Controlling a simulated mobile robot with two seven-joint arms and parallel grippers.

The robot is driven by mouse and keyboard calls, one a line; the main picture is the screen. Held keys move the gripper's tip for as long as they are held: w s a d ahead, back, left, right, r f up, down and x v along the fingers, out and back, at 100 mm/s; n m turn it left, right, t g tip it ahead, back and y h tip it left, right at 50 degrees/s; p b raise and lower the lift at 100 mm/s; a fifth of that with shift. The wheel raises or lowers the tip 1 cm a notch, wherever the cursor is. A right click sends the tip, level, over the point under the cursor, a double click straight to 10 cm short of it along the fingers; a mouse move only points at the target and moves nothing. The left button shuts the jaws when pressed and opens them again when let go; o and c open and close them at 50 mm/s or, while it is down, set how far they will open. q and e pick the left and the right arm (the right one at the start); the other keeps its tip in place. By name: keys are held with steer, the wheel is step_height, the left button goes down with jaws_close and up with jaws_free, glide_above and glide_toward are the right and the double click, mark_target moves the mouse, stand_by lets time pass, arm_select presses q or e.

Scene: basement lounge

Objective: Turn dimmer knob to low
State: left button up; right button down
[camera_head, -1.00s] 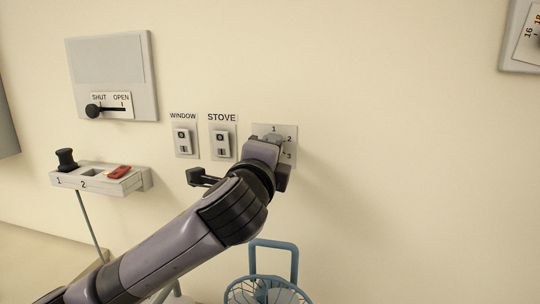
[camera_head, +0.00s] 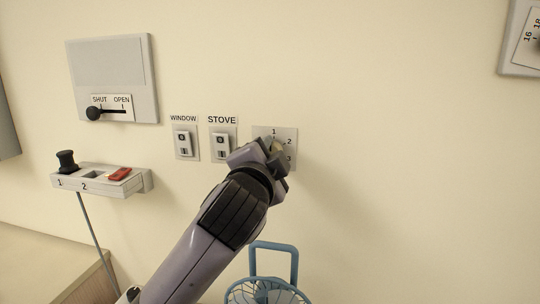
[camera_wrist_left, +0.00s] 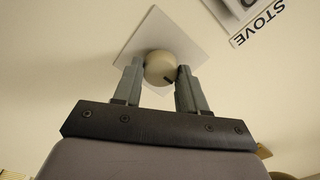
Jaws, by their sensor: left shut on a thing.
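The dimmer knob (camera_wrist_left: 158,66) is round and cream, on a white square wall plate (camera_head: 287,135) marked 1, 2 and 3. A small dark mark shows on the knob's lower side in the left wrist view; which number it points at I cannot tell. My left gripper (camera_wrist_left: 161,75) is shut on the knob, one finger on each side. In the head view the gripper (camera_head: 268,152) covers the plate's lower left, and the knob (camera_head: 277,147) shows only in part. My right gripper is not in view.
WINDOW (camera_head: 184,140) and STOVE (camera_head: 222,142) switches sit left of the plate. A SHUT/OPEN slider panel (camera_head: 112,68) and a small shelf (camera_head: 130,184) with a red item are further left. The wall at right is mostly bare.

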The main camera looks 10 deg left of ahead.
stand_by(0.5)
arm_select(q)
steer(key=o, duration=1.1)
steer(key=shift+c, duration=0.2)
steer(key=s+b, duration=0.1)
steer(key=s, duration=0.6)
steer(key=shift+s, duration=0.2)
